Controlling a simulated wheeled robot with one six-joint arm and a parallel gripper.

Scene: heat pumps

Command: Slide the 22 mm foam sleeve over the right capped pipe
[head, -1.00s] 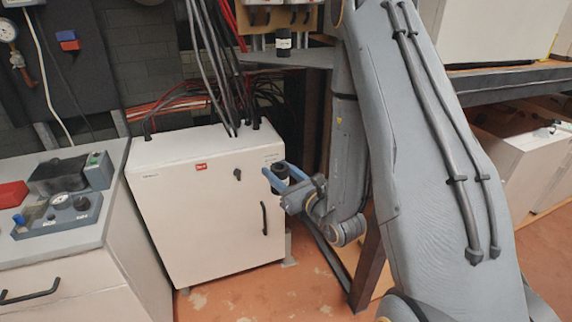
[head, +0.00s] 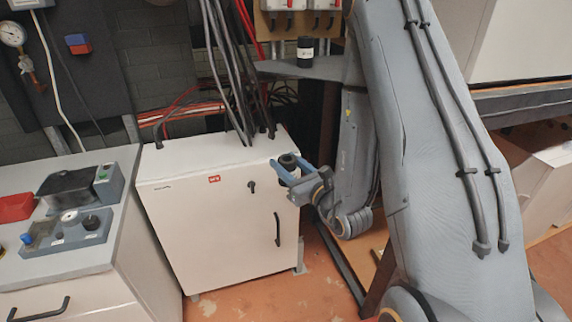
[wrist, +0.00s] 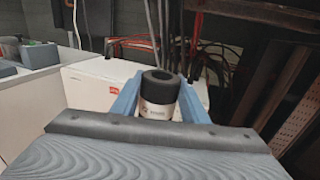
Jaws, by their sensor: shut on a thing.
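A short black foam sleeve (head: 288,161) with a white label band stands roughly upright in my gripper (head: 287,172), in front of the white cabinet's right top corner. In the wrist view the sleeve (wrist: 160,86) shows its dark open top, with a blue finger of my gripper (wrist: 160,104) closed on each side. The label is too small to read. A second black sleeve-like piece (head: 305,50) with a pale band stands on the grey shelf behind. I cannot clearly make out the right capped pipe; small dark fittings (head: 316,22) show under the white boxes at the top edge.
The white cabinet (head: 225,215) has thick grey cables (head: 228,75) rising from its top. The grey shelf (head: 275,68) juts out behind my gripper. A counter (head: 100,255) with instruments stands at left. A steel-framed bench (head: 520,95) is at right.

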